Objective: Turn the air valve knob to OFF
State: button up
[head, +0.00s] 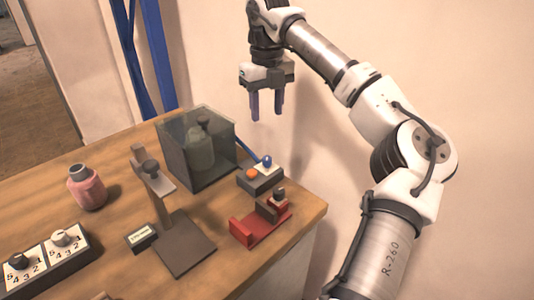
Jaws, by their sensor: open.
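My gripper (268,112) hangs with its fingers pointing down, open and empty, above and behind the back right part of the table. It touches nothing. No OFF marking is readable, so I cannot tell for certain which knob is the air valve. Another dark knob (279,193) tops a red-based fixture (249,232) at the right edge.
A clear box (180,168) holds a greenish bottle (199,150). A grey control box (260,181) has an orange and a blue button. A pink bottle (86,188) stands on the wooden table (60,193). A small display (141,238) lies beside the stand. The wall is behind.

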aim_at(267, 158)
notch_tip(267, 158, down, 14)
jog(key=shift+r+p, duration=0.25)
jog(key=shift+p, duration=0.6)
grip_shut()
